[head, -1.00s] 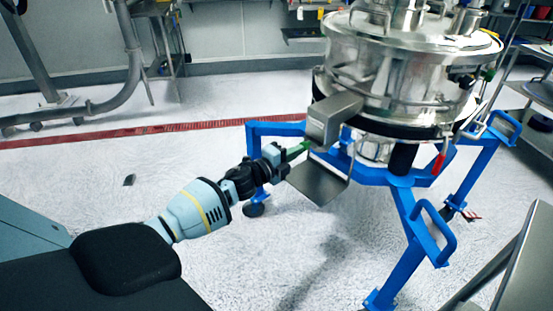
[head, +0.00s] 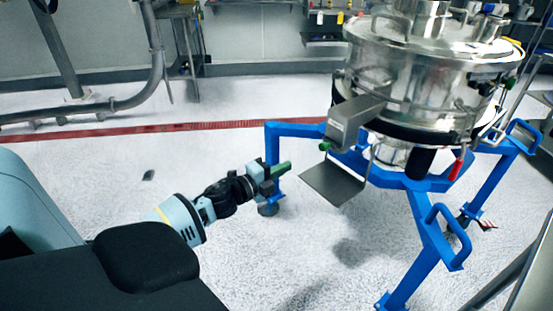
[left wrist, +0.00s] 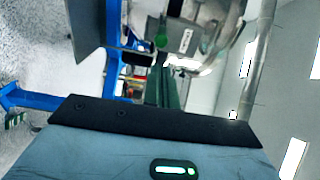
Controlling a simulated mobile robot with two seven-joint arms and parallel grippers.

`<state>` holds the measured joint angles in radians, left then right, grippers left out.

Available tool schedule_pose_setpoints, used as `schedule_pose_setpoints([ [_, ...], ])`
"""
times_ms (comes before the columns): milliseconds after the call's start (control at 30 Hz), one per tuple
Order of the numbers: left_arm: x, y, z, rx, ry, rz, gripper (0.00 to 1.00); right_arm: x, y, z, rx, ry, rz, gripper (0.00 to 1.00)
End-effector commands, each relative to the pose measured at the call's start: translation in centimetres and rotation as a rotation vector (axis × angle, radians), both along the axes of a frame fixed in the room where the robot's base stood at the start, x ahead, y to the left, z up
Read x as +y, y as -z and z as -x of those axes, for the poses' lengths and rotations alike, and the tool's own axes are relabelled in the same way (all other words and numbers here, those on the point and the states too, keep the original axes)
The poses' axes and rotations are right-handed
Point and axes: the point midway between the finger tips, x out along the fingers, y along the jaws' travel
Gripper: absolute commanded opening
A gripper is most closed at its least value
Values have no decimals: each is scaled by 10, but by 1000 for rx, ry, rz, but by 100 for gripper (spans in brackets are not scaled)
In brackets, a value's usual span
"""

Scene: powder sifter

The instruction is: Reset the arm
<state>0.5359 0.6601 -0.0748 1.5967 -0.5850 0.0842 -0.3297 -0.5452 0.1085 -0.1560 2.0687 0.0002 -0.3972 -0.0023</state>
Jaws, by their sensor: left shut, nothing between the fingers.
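My left gripper (head: 278,170) is in the head view, left of the powder sifter (head: 410,85). Its green fingers are shut with nothing between them. They are apart from the sifter's grey outlet chute (head: 352,122) and the flat metal plate (head: 334,183) under it. In the left wrist view the green fingers (left wrist: 168,88) show closed together, with the sifter's metal and blue frame beyond. The sifter is a round shiny steel drum on a blue frame (head: 425,235). My right gripper is in neither view.
The blue frame's leg and bar (head: 295,130) stand close behind my left gripper. A grey surface (head: 530,270) is at the lower right. Grey pipes (head: 155,60) stand at the back left. The white floor (head: 90,190) to the left is mostly clear.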

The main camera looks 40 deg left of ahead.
Motion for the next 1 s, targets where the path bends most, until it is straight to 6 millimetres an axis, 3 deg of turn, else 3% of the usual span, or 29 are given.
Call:
schedule_pose_setpoints([
  [233, 3, 0, 17, 0, 0, 0, 0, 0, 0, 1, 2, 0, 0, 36],
  [733, 2, 2, 20, 4, 0, 5, 0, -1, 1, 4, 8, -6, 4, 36],
  [867, -10, 27, 35, 54, -8, 71, 0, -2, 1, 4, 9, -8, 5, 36],
  [1000, -38, 83, 79, 182, -42, 244, 0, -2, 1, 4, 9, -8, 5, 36],
])
